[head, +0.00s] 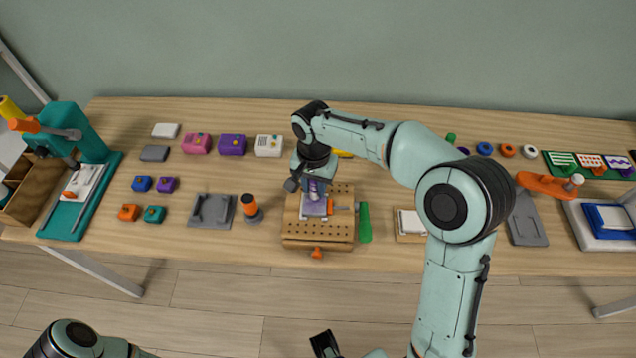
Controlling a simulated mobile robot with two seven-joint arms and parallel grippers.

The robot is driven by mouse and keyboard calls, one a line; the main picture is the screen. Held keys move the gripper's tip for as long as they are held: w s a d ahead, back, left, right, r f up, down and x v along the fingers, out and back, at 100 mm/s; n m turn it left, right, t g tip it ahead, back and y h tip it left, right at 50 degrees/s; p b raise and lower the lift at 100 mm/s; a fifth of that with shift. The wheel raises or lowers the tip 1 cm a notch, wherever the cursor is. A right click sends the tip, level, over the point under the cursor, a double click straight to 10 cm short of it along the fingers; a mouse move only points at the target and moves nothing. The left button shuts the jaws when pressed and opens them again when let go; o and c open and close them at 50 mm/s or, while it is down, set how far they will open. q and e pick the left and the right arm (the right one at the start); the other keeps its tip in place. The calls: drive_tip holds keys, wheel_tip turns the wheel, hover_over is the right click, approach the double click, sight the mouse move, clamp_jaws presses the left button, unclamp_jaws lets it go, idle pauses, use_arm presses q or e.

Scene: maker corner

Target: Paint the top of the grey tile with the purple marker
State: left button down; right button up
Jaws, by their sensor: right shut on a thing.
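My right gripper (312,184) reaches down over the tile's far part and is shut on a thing. This appears to be the purple marker, mostly hidden by the gripper; I cannot tell whether its tip touches the tile.
The wooden fixture (318,244) stands at the table's front. An orange-and-grey upright tool (251,208) is left of it, and a green bar (364,222) is right of it. Small coloured blocks lie further left. A teal press (88,134) stands at the far left.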

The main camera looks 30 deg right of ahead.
drive_tip(key=shift+w+a, duration=0.35)
drive_tip(key=shift+a, duration=0.3)
drive_tip(key=shift+s, duration=0.15)
drive_tip(key=shift+s+a+b, duration=0.25)
drive_tip(key=shift+s+a, duration=0.1)
drive_tip(key=shift+s, duration=0.25)
drive_tip(key=shift+s+a+b, duration=0.25)
drive_tip(key=shift+s+a, duration=0.05)
drive_tip(key=shift+s, duration=0.25)
drive_tip(key=shift+s+d, duration=0.35)
drive_tip(key=shift+d, duration=0.3)
drive_tip(key=shift+s+d, duration=0.3)
drive_tip(key=shift+d, duration=0.35)
drive_tip(key=shift+w, duration=0.15)
drive_tip(key=shift+w+d+p, duration=0.3)
drive_tip(key=shift+w+p, duration=0.05)
drive_tip(key=shift+w, duration=0.2)
